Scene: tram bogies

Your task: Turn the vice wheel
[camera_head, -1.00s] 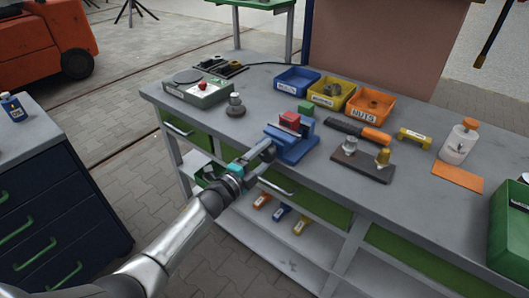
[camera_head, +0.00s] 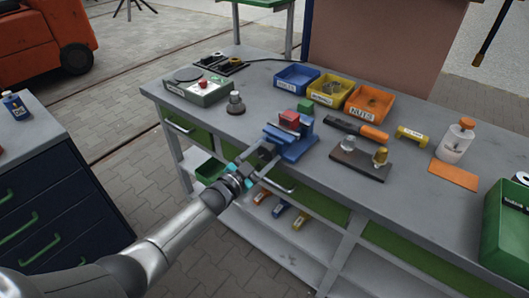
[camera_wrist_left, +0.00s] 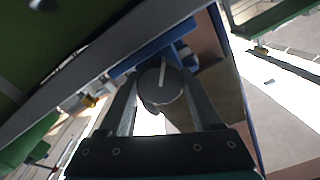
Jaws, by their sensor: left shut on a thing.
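The blue vice (camera_head: 294,146) stands at the front edge of the grey workbench, with a red block (camera_head: 289,119) between its jaws. My left gripper (camera_head: 266,150) reaches to the front of the vice from the lower left. In the left wrist view, the round grey vice wheel (camera_wrist_left: 162,86) with a pale line on its face sits between the two fingers (camera_wrist_left: 158,92), which are shut on it. In the head view the wheel is mostly hidden by the fingers. My right gripper is not in view.
Blue (camera_head: 297,78), yellow (camera_head: 332,91) and orange (camera_head: 369,102) bins stand behind the vice. A dark plate (camera_head: 358,168) with metal parts lies to its right. A drawer handle (camera_head: 274,186) juts out below my gripper. A navy drawer cabinet (camera_head: 60,190) stands at left.

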